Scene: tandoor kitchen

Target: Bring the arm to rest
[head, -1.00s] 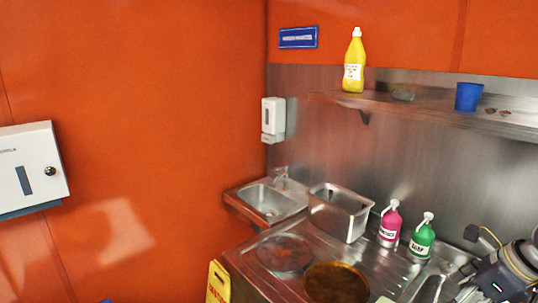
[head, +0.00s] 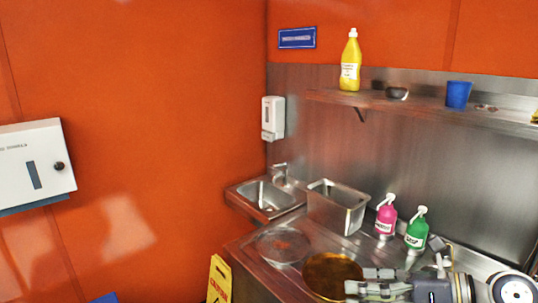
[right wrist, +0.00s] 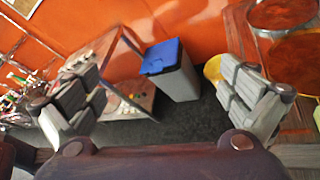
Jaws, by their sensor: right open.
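My right gripper (head: 366,283) comes in from the lower right in the head view, above the front of the steel counter (head: 262,258). Its fingers point left, close to a round amber tray (head: 325,272) in the picture. In the right wrist view the two fingers of this gripper (right wrist: 160,98) are spread wide with nothing between them. Beyond them are the floor and a grey bin with a blue lid (right wrist: 172,70). My left gripper is not in view.
On the counter are a round pan (head: 283,244), a steel container (head: 338,207), a pink bottle (head: 386,218) and a green bottle (head: 416,232). A small sink (head: 266,195) is at the left. A shelf (head: 425,107) hangs above. A yellow caution sign (head: 219,280) stands by the counter.

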